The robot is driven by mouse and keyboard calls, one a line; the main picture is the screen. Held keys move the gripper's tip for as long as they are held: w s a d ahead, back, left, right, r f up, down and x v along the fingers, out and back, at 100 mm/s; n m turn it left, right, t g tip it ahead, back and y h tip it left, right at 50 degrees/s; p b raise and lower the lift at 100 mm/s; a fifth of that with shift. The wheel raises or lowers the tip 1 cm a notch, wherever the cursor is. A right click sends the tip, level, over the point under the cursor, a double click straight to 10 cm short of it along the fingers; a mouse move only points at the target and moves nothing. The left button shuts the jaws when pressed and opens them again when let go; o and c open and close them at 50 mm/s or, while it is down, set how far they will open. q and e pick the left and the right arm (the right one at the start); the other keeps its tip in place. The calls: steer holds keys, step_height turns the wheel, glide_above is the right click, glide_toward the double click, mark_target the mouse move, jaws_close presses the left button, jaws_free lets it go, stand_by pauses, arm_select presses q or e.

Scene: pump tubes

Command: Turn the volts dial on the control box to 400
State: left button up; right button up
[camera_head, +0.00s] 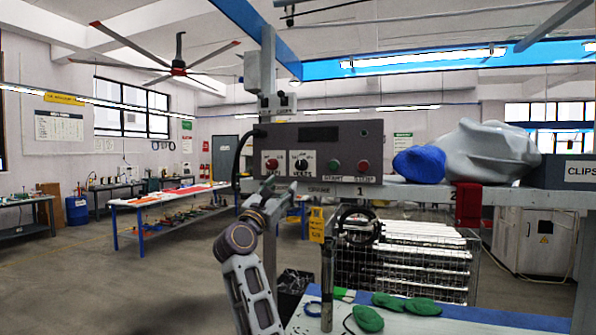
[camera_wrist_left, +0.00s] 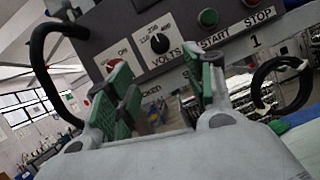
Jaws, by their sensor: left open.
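The control box (camera_head: 320,135) is a dark grey panel with a row of controls along its lower front. The volts dial (camera_head: 301,165) is a round black knob, second from the left. In the left wrist view the volts dial (camera_wrist_left: 159,43) has marks around its top, 400 at upper right. I cannot tell for sure which mark it points to. My left gripper (camera_head: 283,190) is just below and in front of the box. In its wrist view the left gripper (camera_wrist_left: 165,82) has its green-padded fingers apart and empty, below the dial and not touching it. My right gripper is out of view.
A red knob (camera_head: 272,164) is left of the dial; a green start button (camera_head: 334,166) and red stop button (camera_head: 363,166) are to its right. A black cable (camera_wrist_left: 38,60) loops from the box's left side. Blue and grey bags (camera_head: 480,150) lie right of the box.

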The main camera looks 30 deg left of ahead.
mark_target(299, 168)
arm_select(q)
steer(key=p+x, duration=0.2)
steer(key=x, duration=0.8)
steer(key=shift+d, duration=0.1)
steer(key=shift+p+x, duration=0.3)
steer(key=shift+x, duration=1.4)
steer(key=shift+w, duration=0.1)
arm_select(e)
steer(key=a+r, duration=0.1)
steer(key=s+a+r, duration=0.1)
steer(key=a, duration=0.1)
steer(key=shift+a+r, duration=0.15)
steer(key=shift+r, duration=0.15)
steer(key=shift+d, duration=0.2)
arm_select(q)
steer(key=shift+c, duration=0.5)
steer(key=c, duration=0.9)
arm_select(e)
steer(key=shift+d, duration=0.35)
